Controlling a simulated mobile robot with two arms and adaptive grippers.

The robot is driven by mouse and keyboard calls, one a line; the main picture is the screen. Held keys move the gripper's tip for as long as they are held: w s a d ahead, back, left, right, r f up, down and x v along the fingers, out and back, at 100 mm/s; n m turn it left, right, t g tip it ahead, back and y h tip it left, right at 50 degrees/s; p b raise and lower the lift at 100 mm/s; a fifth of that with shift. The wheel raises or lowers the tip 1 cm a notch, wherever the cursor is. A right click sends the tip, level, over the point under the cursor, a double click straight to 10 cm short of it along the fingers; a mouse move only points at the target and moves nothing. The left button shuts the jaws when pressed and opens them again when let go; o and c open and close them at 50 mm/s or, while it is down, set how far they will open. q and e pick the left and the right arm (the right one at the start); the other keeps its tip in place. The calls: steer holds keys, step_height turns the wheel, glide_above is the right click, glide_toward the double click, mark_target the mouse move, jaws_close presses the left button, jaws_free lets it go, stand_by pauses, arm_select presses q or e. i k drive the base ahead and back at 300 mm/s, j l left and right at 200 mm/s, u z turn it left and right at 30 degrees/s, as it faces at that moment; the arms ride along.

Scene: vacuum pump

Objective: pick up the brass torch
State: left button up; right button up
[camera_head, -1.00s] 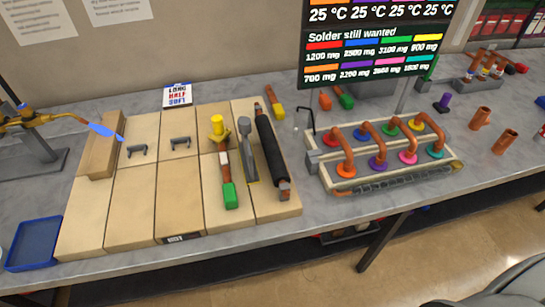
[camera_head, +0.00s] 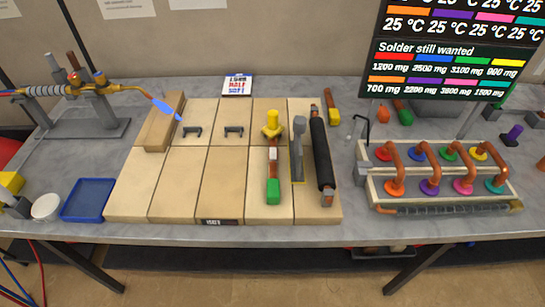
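The brass torch (camera_head: 88,91) lies on a grey metal stand at the left of the bench, in the head view. It has a brass neck that points right and ends in a blue flame. The flame is beside a wooden block (camera_head: 164,125) on the tan boards. Neither of my grippers shows in the view.
The grey bench (camera_head: 230,228) carries tan boards with several tools. A blue tray (camera_head: 89,200) and a white bowl (camera_head: 47,207) are at the left front. A pipe fixture (camera_head: 440,190) stands right, below a black display (camera_head: 450,70).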

mark_target(110, 87)
steer(key=i+j+u, duration=0.1)
steer(key=j+u, duration=0.15)
steer(key=i+j+u, duration=0.1)
steer(key=j+u, duration=0.15)
steer(key=j, duration=0.25)
steer(key=i+j+u, duration=0.25)
steer(key=k+j, duration=0.1)
